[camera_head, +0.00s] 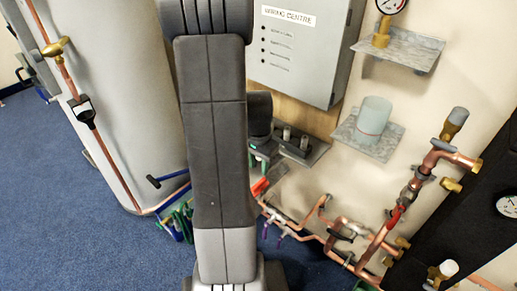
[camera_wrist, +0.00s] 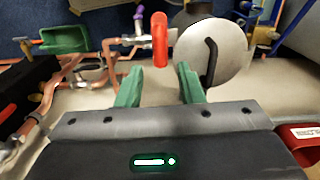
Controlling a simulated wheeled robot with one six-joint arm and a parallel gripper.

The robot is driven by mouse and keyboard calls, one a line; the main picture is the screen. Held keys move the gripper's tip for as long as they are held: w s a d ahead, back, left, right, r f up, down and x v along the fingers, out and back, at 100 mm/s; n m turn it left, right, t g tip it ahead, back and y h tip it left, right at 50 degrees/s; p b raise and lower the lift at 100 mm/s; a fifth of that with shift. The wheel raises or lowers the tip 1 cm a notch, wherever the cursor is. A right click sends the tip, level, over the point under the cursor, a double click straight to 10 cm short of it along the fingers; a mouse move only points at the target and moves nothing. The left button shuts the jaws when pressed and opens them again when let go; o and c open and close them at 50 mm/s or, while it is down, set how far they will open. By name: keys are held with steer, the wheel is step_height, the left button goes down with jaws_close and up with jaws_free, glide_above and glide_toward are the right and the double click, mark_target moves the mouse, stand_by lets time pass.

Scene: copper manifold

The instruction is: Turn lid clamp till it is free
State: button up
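In the wrist view, my gripper (camera_wrist: 158,76) has two green fingers spread apart with an empty gap between them. A round grey disc, which looks like a lid (camera_wrist: 225,52), stands just beyond and to the right of the right finger. A bent black handle (camera_wrist: 210,62) lies across its face; I cannot tell for sure that this is the lid clamp. A red lever (camera_wrist: 160,40) stands upright beyond the finger gap, left of the lid. Neither is seen gripped. In the head view, my arm covers the middle, and the lid cannot be made out.
Copper pipes (camera_head: 345,235) with valves run low along the wall. A grey wiring box (camera_head: 300,50) and a shelf with a pale cup (camera_head: 374,115) are on the wall. A large pale cylinder (camera_head: 120,90) stands left. Blue floor (camera_head: 50,200) is open at the left.

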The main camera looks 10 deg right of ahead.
step_height(320, 180, up, 6)
glide_above(259, 182)
steer(key=shift+a+r+p, duration=0.1)
steer(key=shift+p, duration=0.2)
stand_by(0.4)
step_height(259, 182, down, 14)
steer(key=shift+r+b, duration=0.1)
steer(key=shift+b, duration=0.7)
